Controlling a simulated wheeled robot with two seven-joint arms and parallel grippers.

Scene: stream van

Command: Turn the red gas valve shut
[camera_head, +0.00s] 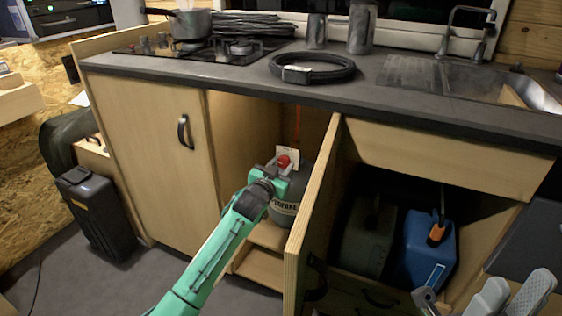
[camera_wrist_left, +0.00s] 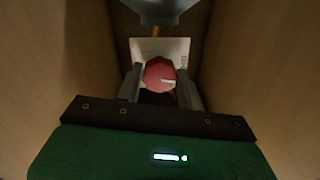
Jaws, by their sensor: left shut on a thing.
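The red gas valve (camera_head: 284,161) sits on top of a grey gas bottle (camera_head: 284,208) inside the open middle cabinet. In the left wrist view the red knob (camera_wrist_left: 159,74) has a small white mark and lies between my two left fingers. My left gripper (camera_wrist_left: 161,84) is shut on the knob, reaching into the cabinet; its fingers are largely hidden in the head view (camera_head: 282,168). A pale plate (camera_wrist_left: 146,47) stands behind the knob. My right gripper (camera_head: 490,299) shows at the bottom right corner, away from the valve, with its two fingers apart.
The open cabinet door (camera_head: 313,215) stands just right of my left arm. A blue canister (camera_head: 424,250) and a dark green canister (camera_head: 369,238) are in the compartment right of it. The worktop (camera_head: 225,75) above carries a coiled black hose (camera_head: 340,70) and a hob.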

